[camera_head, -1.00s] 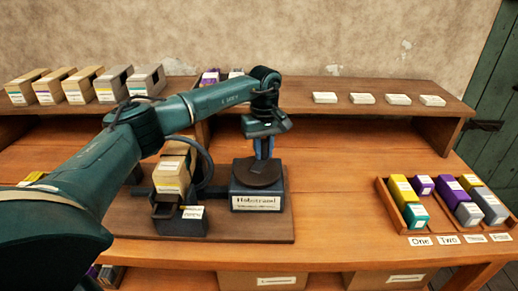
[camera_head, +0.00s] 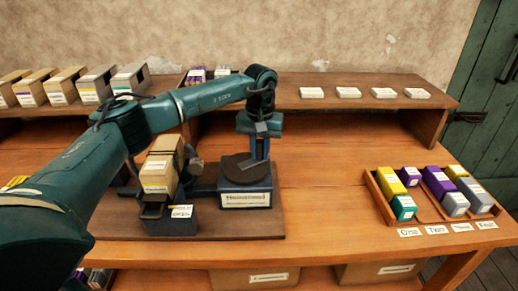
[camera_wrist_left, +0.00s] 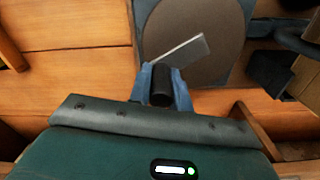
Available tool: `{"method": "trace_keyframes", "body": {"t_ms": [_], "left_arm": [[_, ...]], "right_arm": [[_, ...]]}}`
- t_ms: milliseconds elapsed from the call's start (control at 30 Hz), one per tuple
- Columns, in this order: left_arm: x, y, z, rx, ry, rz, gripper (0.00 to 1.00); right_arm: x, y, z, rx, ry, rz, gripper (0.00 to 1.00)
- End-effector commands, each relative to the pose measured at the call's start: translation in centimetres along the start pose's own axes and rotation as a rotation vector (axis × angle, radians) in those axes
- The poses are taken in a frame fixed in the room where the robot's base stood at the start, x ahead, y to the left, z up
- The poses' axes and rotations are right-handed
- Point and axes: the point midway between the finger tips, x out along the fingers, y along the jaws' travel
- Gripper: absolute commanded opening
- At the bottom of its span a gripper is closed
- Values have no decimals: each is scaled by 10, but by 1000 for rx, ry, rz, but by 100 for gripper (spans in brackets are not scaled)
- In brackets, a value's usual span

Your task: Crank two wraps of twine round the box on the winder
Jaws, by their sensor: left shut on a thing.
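The winder stands on a dark wooden board. Its crank is a brown disc (camera_head: 240,171) on a dark base with a nameplate, with a flat grey crank arm (camera_wrist_left: 183,52) across it. My left gripper (camera_head: 260,150) reaches down at the disc's back right. In the left wrist view its blue fingers (camera_wrist_left: 160,88) are shut on the black crank knob (camera_wrist_left: 161,84). The tan box (camera_head: 160,172) sits upright in a dark holder (camera_head: 170,219) left of the crank; a thin dark line crosses its upper part. A dark winder part (camera_head: 193,163) shows beside the box. My right gripper is not in view.
A tray (camera_head: 374,192) of coloured boxes stands at the right, with labels in front. Several open-ended boxes (camera_head: 95,85) line the shelf at the back left. White cards (camera_head: 348,92) lie on the shelf at right. The bench between crank and tray is clear.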

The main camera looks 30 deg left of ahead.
Motion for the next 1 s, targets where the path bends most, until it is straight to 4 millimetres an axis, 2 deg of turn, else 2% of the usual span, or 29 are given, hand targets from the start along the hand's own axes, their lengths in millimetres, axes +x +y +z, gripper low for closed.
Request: {"method": "trace_keyframes", "body": {"t_ms": [433, 467, 700, 1000], "left_arm": [[-1, 0, 0, 9, 2, -1, 0], [0, 0, 0, 9, 2, -1, 21], [0, 0, 0, 8, 1, 0, 41], [-3, 0, 0, 8, 1, 0, 42]], "right_arm": [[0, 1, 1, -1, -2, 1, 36], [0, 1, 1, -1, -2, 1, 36], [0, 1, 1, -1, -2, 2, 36], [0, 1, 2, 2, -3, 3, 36]]}}
